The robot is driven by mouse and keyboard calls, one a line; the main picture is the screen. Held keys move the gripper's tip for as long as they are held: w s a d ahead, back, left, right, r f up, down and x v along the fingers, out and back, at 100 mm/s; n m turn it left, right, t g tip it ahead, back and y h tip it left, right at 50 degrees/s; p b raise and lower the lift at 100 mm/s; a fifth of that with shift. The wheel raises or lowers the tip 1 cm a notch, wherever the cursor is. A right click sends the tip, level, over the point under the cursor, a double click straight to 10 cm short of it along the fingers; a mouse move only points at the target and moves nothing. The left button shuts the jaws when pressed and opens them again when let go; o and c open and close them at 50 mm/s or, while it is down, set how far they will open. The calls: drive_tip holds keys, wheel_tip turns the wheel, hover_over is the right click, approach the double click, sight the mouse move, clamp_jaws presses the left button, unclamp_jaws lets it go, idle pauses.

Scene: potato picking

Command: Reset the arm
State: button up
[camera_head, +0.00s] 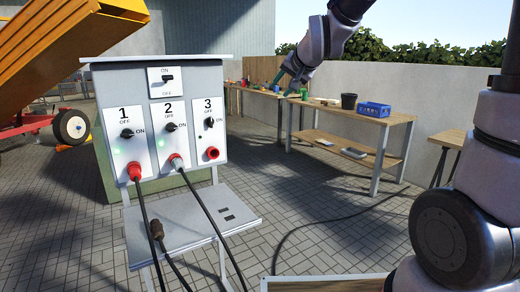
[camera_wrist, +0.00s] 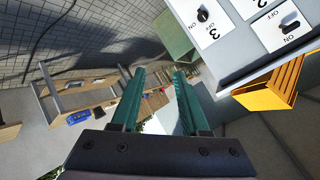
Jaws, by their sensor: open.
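My gripper (camera_head: 287,82) is raised in the upper middle of the head view, right of the control box, and holds nothing. In the wrist view its two green fingers (camera_wrist: 159,74) stand apart with a clear gap between them. My arm bends up out of the right side of the head view. The grey control box (camera_head: 152,82) stands on the left, with a main switch on top and three numbered switches below. It also shows at the upper right of the wrist view (camera_wrist: 225,62), apart from the fingers.
Cables hang from sockets 1 and 2; socket 3 (camera_head: 212,153) is empty. A loose plug (camera_head: 157,230) rests on the shelf below. A wooden table (camera_head: 385,122) with a blue crate (camera_head: 373,109) stands behind on the right. Yellow machinery (camera_head: 60,45) is at the left. Open paving lies between.

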drive_tip(key=s+d+g+h, duration=0.1)
drive_tip(key=s+d, duration=0.8)
drive_tip(key=s, duration=0.3)
drive_tip(key=s+d+g+h, duration=0.1)
drive_tip(key=s+d+g, duration=0.1)
drive_tip(key=s+d, duration=0.7)
drive_tip(key=s, duration=0.2)
drive_tip(key=shift+s+d+r, duration=0.15)
drive_tip(key=shift+s+r, duration=0.2)
drive_tip(key=shift+r, duration=0.05)
